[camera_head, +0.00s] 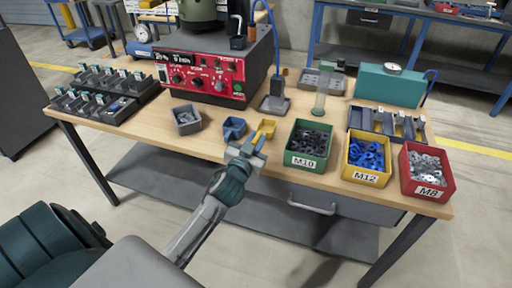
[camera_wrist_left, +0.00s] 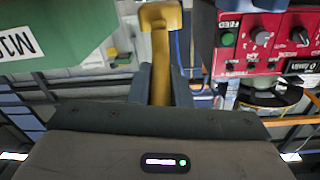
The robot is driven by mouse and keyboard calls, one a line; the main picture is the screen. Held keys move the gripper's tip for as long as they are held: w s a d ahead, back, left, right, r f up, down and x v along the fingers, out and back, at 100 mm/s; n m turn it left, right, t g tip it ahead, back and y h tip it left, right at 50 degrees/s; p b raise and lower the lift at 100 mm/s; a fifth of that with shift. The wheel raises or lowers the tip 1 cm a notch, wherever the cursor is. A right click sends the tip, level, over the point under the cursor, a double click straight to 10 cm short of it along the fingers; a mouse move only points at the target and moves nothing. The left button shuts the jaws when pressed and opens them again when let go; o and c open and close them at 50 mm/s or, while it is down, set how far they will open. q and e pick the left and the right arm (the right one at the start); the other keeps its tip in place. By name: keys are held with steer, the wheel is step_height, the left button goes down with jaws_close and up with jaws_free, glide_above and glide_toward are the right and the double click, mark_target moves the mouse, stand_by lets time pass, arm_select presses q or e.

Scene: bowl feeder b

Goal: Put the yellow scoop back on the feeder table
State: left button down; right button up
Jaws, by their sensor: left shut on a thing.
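The yellow scoop (camera_head: 266,128) is at the front edge of the wooden feeder table (camera_head: 157,133), between the blue scoop and the green bin. My left gripper (camera_head: 249,147) is shut on its handle. In the left wrist view the scoop (camera_wrist_left: 160,18) points away from my left gripper (camera_wrist_left: 161,78), its handle between the two fingers. I cannot tell whether the scoop touches the table top. My right gripper is not in view.
A blue scoop (camera_head: 234,128) lies just left of the yellow one, and a grey bin (camera_head: 186,119) stands farther left. Green M10 (camera_head: 306,161), yellow M12 (camera_head: 365,176) and red M8 (camera_head: 429,189) bins stand to the right. The red feeder panel (camera_head: 200,79) is behind.

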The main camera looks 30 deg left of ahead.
arm_select(q)
step_height(320, 180, down, 3)
steer(key=shift+s+r, duration=0.1)
steer(key=shift+r, duration=0.1)
steer(key=shift+f, duration=0.2)
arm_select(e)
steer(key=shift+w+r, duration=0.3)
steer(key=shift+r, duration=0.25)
arm_select(q)
steer(key=c, duration=1.3)
jaws_free()
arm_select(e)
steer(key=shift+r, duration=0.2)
